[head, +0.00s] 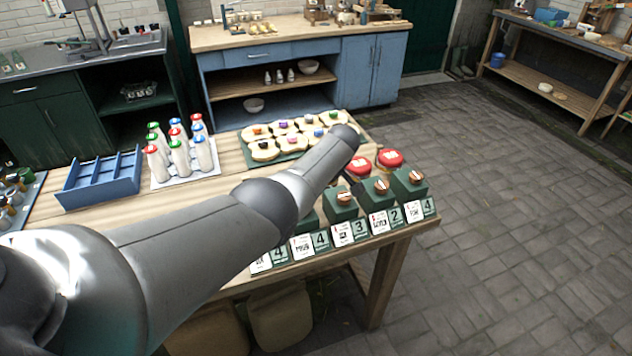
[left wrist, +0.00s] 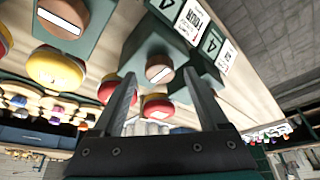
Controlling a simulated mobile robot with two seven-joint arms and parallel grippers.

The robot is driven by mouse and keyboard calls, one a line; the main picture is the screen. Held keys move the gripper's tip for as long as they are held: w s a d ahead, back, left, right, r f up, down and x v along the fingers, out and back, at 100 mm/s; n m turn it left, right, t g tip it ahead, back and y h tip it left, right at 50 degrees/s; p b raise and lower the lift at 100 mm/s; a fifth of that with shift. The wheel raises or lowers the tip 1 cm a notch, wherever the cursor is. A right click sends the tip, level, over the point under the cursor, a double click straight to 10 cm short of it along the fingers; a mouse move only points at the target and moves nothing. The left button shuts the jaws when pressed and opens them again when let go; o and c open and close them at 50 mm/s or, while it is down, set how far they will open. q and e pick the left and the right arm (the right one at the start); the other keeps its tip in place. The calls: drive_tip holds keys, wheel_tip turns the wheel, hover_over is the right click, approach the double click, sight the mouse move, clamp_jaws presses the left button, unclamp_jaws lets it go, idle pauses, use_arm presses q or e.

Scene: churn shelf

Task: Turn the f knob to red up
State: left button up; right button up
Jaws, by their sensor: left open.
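In the head view a row of green boxes with round copper-brown knobs stands along the table's front edge. Knobs show on the rightmost box (head: 415,177), the one left of it (head: 380,186) and a third (head: 344,197); my arm hides others. Each box has a white word card and a green number card. Most words are too small to read; one card (left wrist: 195,22) in the left wrist view seems to read FOUR. My left gripper (left wrist: 160,92) is open, with a brown knob (left wrist: 160,70) showing between its fingers. Contact cannot be told. My right gripper is not in view.
Red round-topped items (head: 390,158) stand just behind the boxes. A green tray (head: 285,150) of pale pieces, white bottles (head: 180,150) and a blue divided tray (head: 100,180) stand further left on the table. Open floor (head: 510,220) lies right of the table.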

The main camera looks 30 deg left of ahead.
use_arm(q)
drive_tip(key=p+v, duration=0.2)
drive_tip(key=v, duration=1.2)
drive_tip(key=shift+r, duration=0.25)
